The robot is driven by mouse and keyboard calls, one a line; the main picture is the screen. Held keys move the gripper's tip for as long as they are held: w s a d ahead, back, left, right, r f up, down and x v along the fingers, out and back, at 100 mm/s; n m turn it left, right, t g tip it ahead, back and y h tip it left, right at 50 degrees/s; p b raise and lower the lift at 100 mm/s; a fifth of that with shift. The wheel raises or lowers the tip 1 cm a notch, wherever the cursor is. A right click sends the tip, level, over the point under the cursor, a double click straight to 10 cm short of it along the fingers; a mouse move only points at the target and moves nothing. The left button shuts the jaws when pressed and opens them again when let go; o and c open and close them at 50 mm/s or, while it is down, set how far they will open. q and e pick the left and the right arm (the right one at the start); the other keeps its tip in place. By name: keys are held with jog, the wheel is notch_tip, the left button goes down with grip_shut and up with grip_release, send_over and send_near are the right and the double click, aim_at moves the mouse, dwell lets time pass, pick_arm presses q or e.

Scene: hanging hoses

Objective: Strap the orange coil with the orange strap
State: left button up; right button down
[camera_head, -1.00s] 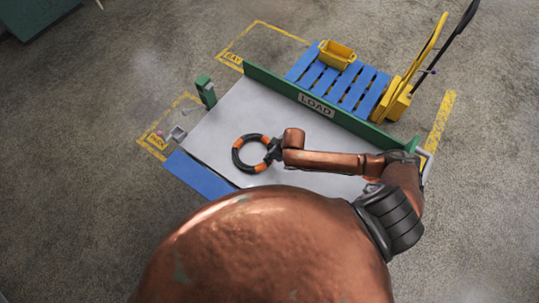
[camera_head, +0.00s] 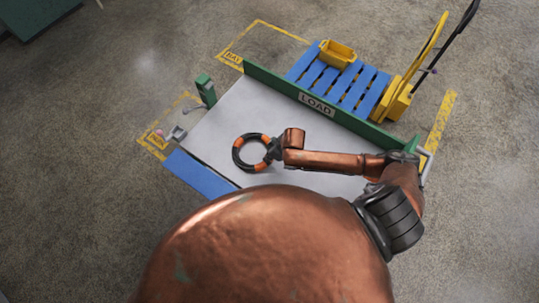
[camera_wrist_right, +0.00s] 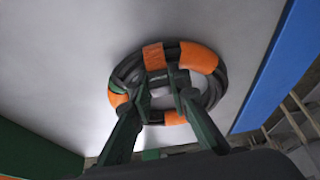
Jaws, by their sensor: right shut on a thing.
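The orange coil (camera_head: 238,143) is a ring of black hose with orange bands, over the left part of the pale table top. In the right wrist view the coil (camera_wrist_right: 200,57) shows several orange bands. I cannot tell whether one of these is the orange strap; no separate loose strap shows. My right gripper (camera_head: 272,149) is at the coil's right side. In the right wrist view its fingers (camera_wrist_right: 167,80) reach onto the coil and are shut on it, hiding part of the ring. I cannot tell whether the coil touches the table. My left gripper is not in view.
A green wall marked LOAD (camera_head: 316,105) runs along the table's far edge. Beyond it are a blue pallet (camera_head: 335,88), a yellow bin (camera_head: 337,54) and a yellow truck (camera_head: 397,98). A green post (camera_head: 205,90) stands at the far left corner. The table top (camera_head: 225,115) is clear behind the coil.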

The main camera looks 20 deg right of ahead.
jog(key=shift+s+d+f, duration=0.1)
jog(key=shift+s+f, duration=0.2)
jog(key=shift+f, duration=0.2)
jog(key=shift+s+f, duration=0.2)
jog(key=shift+f, duration=0.25)
jog(key=shift+f+b, duration=0.4)
jog(key=shift+f, duration=0.05)
jog(key=c, duration=1.7)
grip_release()
jog(key=shift+d, duration=0.15)
jog(key=shift+c, duration=0.2)
jog(key=shift+d, duration=0.1)
jog(key=v, duration=1.2)
jog(key=shift+w+a+r, duration=0.35)
jog(key=shift+a, duration=0.05)
